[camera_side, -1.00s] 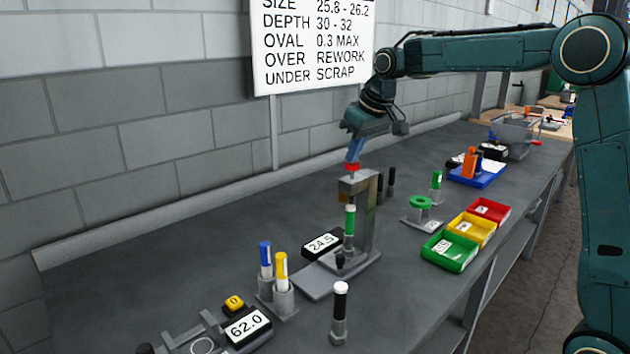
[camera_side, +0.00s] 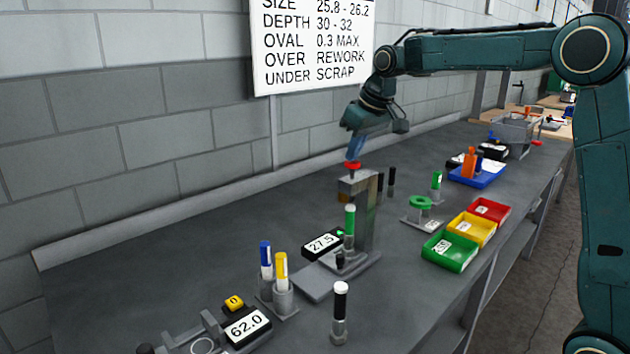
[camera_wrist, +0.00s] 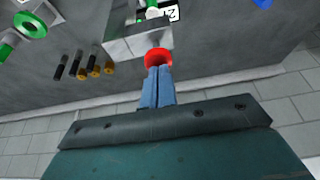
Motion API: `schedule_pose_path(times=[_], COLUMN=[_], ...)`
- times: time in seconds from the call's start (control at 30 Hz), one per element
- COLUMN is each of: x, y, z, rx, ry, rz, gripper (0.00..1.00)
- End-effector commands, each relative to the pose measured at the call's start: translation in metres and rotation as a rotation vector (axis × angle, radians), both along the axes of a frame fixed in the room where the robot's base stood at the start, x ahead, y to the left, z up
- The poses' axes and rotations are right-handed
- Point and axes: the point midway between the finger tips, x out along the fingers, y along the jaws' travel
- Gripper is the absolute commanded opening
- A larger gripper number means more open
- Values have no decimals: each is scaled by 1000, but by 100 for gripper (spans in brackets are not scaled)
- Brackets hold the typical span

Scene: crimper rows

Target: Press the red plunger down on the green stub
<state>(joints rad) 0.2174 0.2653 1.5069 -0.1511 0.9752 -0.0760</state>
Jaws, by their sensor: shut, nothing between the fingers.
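The red plunger (camera_side: 353,165) tops the grey press (camera_side: 368,215); it also shows in the wrist view (camera_wrist: 157,57). The green stub (camera_side: 350,218) with a white top stands upright in the press, below its head. My gripper (camera_side: 354,159) points down with its blue fingers shut and empty. The fingertips are right at the plunger's top; I cannot tell whether they still touch it. In the wrist view the fingers (camera_wrist: 158,75) overlap the plunger's near edge. The display (camera_side: 322,245) beside the press reads 27.5, with a small green light at its corner.
Blue and yellow stubs (camera_side: 281,270) stand in holders at the front left, a black stub (camera_side: 340,300) in front. Green, yellow and red bins (camera_side: 448,266) lie to the right. A green ring gauge (camera_side: 420,203) and dark stubs (camera_wrist: 82,66) are near the press.

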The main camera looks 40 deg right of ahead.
Motion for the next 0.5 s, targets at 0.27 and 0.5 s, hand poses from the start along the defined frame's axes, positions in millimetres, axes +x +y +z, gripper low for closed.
schedule_pose_path(times=[0.27, 0.5], x=[0, 0], y=[0, 0], z=[16, 31], rx=[0, -1], ry=[-1, -4], rz=[-1, -1], gripper=[0, 0])
